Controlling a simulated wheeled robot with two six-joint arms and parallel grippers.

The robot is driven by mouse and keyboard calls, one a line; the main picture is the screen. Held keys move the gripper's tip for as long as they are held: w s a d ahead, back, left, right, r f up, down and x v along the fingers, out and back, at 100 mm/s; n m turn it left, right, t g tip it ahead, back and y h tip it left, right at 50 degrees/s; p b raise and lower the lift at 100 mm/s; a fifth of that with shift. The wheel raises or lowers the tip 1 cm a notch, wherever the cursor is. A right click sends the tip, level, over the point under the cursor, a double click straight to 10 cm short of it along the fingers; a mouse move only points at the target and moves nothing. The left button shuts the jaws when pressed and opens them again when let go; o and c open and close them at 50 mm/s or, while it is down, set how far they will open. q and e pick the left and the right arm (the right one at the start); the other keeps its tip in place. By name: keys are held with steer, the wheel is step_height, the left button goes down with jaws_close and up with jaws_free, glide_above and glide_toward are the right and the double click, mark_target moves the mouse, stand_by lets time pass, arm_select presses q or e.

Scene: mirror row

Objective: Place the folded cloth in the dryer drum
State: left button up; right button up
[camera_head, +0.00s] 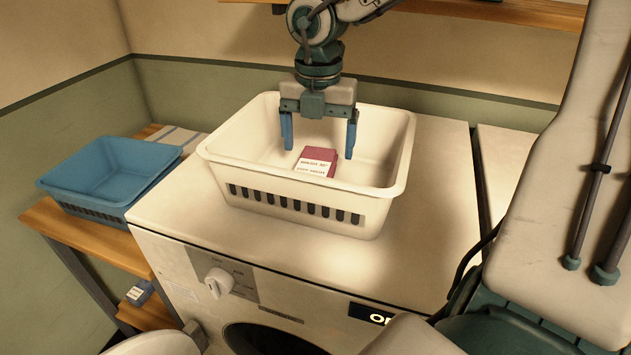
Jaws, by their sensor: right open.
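A dark red block-like item with a white printed label (315,162) lies in the white basket (290,190); I cannot tell if it is folded cloth. A flat, pale striped cloth (178,136) lies on the wooden bench, partly hidden behind the blue basket. My right gripper (319,138) points down over the white basket. Its blue fingers are spread, with nothing between them, and the red item shows just below. The front of a white machine (200,262) shows a dark round door opening (268,340), cut off by the frame. The drum inside is not visible. My left gripper is not in view.
The white basket stands on the machine's top, with free room (425,255) to its right. A blue basket (110,170) sits on the wooden bench at left. My large arm link fills the right side.

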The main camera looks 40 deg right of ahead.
mark_target(314, 164)
steer(key=shift+w+d+f+b, duration=0.1)
steer(key=shift+f+b, duration=0.15)
steer(key=shift+f, duration=0.25)
steer(key=shift+w+d+f+b, duration=0.1)
steer(key=shift+f+b, duration=0.1)
steer(key=shift+f, duration=0.3)
steer(key=shift+s+a+f, duration=0.1)
steer(key=shift+a+f, duration=0.15)
steer(key=shift+f, duration=0.05)
steer(key=shift+w+a+f+p, duration=0.15)
steer(key=shift+f+p, duration=0.25)
steer(key=shift+f, duration=0.7)
steer(key=shift+w+d+f+p, duration=0.1)
steer(key=shift+f+p, duration=0.3)
steer(key=shift+f, duration=0.7)
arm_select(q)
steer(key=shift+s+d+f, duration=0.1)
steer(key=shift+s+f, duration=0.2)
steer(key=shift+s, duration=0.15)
arm_select(e)
steer(key=shift+a, duration=0.1)
steer(key=c, duration=1.1)
